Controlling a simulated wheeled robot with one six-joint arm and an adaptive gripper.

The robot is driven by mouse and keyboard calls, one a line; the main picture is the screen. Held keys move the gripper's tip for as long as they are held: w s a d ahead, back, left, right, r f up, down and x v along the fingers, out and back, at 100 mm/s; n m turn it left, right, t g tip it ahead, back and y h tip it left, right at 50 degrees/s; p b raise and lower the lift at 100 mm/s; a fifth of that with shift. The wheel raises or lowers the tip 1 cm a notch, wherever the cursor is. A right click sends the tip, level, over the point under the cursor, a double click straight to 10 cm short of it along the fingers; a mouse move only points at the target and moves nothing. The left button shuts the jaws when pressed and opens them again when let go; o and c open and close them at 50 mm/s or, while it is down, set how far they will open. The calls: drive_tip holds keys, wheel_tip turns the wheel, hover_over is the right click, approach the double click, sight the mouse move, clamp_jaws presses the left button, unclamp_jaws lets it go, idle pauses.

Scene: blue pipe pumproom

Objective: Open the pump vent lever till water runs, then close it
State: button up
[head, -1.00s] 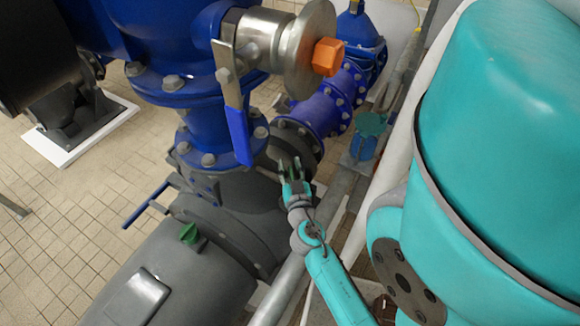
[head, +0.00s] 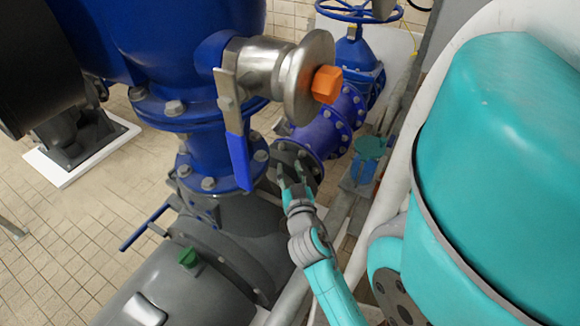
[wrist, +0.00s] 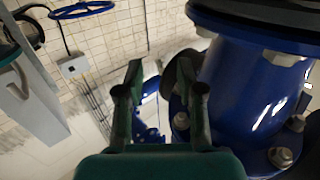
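The vent lever (head: 238,160) has a blue sleeve on a flat metal arm and hangs down, tilted slightly, from the steel vent valve (head: 268,75). The valve sticks out from the blue pump body and carries an orange hexagonal plug (head: 327,84). No water shows at it. My gripper (head: 291,168) is to the right of the lever's lower end in the head view, apart from it in the picture. In the wrist view my gripper (wrist: 162,75) has its two dark fingers spread with nothing held between them. I cannot make out the lever in the wrist view.
A blue flanged pipe (head: 320,125) runs behind my gripper, toward a blue handwheel (head: 360,10). A grey pump casing (head: 180,285) with a green cap (head: 188,257) lies below. A blue flanged neck (wrist: 245,85) stands close on the right in the wrist view.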

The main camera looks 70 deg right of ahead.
drive_tip(key=shift+r, duration=0.9)
idle(0.5)
drive_tip(key=a+f+n+t+y, duration=0.3)
drive_tip(key=a+f+n+y, duration=0.1)
drive_tip(key=a, duration=0.7)
drive_tip(key=a+f+n+t+y, duration=0.3)
drive_tip(key=a+y, duration=0.1)
drive_tip(key=a, duration=0.7)
drive_tip(key=s+a+r+n+y, duration=0.1)
drive_tip(key=s+a+n+y, duration=0.4)
drive_tip(key=s+a+y, duration=0.3)
drive_tip(key=s+a, duration=0.3)
drive_tip(key=a, duration=0.1)
drive_tip(key=shift+s+a+n+t, duration=0.3)
drive_tip(key=shift+s+a, duration=0.05)
